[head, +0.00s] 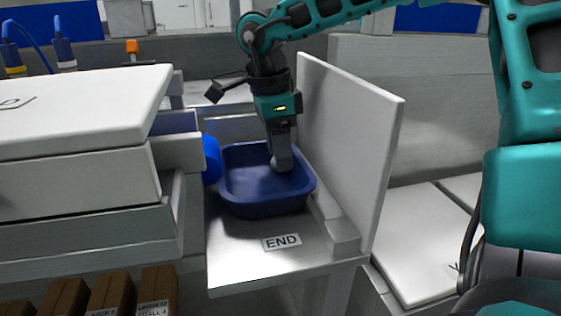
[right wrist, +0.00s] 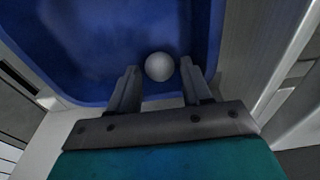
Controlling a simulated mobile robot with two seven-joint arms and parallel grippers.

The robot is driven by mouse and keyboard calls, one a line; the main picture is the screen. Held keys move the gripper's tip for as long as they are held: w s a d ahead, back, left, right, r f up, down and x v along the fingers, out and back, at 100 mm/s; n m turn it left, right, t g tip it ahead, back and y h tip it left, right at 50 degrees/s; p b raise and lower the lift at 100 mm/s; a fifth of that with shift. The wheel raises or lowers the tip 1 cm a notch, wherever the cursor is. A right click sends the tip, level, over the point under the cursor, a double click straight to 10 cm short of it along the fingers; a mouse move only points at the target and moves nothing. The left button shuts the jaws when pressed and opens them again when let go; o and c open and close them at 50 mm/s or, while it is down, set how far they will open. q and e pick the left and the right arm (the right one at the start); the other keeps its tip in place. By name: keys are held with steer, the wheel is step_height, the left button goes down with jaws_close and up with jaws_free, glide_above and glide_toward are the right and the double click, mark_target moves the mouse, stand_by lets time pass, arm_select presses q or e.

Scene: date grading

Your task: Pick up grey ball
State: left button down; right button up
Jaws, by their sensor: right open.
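A small grey ball (right wrist: 159,67) lies in a blue tray (right wrist: 60,85), close to the tray's near wall in the right wrist view. My right gripper (right wrist: 160,78) is open, with one finger on each side of the ball. I cannot tell whether either finger touches it. In the head view my right gripper (head: 281,163) points down into the blue tray (head: 265,208) near its right side. The ball is hidden there. My left gripper is not in view.
The tray stands on a metal shelf (head: 235,262) with an END label (head: 281,242). An upright white panel (head: 350,140) rises close on the right. A white-topped unit (head: 80,110) and a blue round part (head: 211,158) stand on the left.

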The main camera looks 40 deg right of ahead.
steer(key=shift+f, duration=0.6)
steer(key=c, duration=0.8)
steer(key=shift+r, duration=0.2)
